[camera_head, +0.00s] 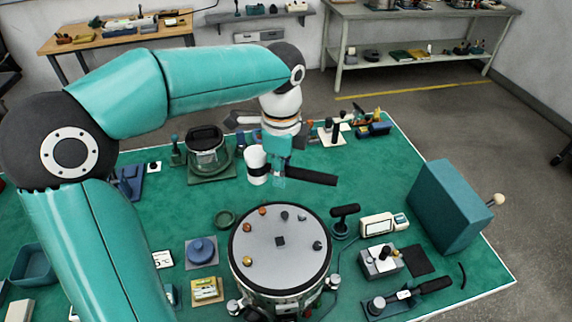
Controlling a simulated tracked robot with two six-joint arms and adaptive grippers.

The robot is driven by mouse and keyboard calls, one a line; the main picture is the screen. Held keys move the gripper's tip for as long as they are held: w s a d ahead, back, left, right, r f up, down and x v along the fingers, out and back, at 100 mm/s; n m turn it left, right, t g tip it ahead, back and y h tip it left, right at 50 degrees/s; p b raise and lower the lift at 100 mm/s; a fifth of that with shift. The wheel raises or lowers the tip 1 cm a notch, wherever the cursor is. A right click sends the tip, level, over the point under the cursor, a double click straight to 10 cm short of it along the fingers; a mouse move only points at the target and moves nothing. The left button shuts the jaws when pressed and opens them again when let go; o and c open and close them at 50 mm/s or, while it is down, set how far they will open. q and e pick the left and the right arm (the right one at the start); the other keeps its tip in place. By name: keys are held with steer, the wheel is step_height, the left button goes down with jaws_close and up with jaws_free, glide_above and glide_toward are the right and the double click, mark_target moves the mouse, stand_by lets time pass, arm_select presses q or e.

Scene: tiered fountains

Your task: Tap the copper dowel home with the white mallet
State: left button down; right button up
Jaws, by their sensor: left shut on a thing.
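The white mallet (257,166) has a pale cylindrical head and a dark handle pointing right. My left gripper (278,178) is shut on its handle, close to the head, and holds it behind the round drum. The round drum (282,282) has a grey top with several small pegs standing on it. A copper-coloured dowel (262,212) stands near the back left of that top. The mallet is apart from it, farther back. A brass-coloured peg (247,261) stands at the left edge. My right gripper is not in view.
A large teal box (449,206) with a pale knob stands at the right. A black-headed stand (344,214) and a small white device (377,226) are right of the drum. A blue round piece (202,248) lies left. The green mat (375,175) is clear at back right.

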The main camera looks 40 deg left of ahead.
arm_select(q)
steer(key=shift+w, duration=0.1)
steer(key=shift+f, duration=0.2)
step_height(320, 180, down, 5)
steer(key=b, duration=0.4)
steer(key=shift+d+f, duration=0.1)
steer(key=shift+f, duration=0.05)
stand_by(0.6)
stand_by(0.4)
